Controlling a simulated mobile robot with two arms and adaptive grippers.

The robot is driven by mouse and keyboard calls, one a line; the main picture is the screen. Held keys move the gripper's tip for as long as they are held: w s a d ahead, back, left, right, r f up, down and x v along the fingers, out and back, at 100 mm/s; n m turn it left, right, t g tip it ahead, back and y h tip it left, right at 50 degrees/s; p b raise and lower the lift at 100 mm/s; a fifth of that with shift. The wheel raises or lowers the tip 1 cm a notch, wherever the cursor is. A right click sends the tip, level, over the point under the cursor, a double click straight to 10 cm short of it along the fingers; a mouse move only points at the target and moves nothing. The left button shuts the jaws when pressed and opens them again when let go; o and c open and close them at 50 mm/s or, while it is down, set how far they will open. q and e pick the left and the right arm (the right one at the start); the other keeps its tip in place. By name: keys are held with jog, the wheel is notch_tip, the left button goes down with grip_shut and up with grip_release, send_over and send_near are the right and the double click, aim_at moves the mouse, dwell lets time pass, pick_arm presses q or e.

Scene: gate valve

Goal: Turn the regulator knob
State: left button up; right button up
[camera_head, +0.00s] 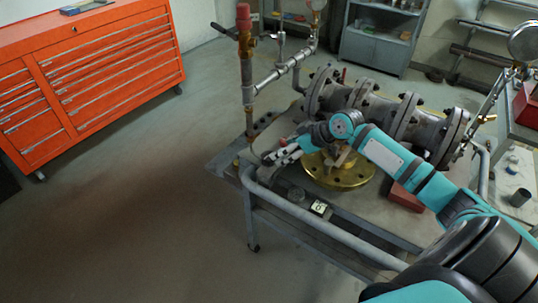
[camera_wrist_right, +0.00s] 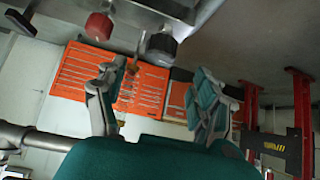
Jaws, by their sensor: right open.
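A red knob-like cap (camera_head: 243,17) tops the upright brown pipe at the back left of the bench in the head view. I cannot tell for certain whether it is the regulator knob. My right gripper (camera_head: 272,156) is low over the bench's left end, beside that pipe and well below the red cap. In the wrist view the right gripper's (camera_wrist_right: 158,80) two fingers are spread with nothing held between them. My left gripper is not in view.
A flanged grey valve pipe (camera_head: 372,105) lies along the bench behind my right arm. A brass flange (camera_head: 345,177) sits under the arm, and a tubular rail (camera_head: 320,222) runs along the bench front. An orange drawer cabinet (camera_head: 90,70) stands left; floor between is clear.

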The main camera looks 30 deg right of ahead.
aim_at(269, 160)
jog(key=x, duration=0.8)
jog(key=shift+f, duration=0.1)
jog(key=shift+c, duration=0.2)
jog(key=c, duration=1.2)
jog(key=shift+o, duration=0.2)
jog(key=shift+r+p, duration=0.2)
jog(key=shift+p, duration=0.65)
jog(key=shift+m+h+p, duration=0.3)
jog(key=shift+m+p, duration=0.1)
jog(key=shift+f, duration=0.1)
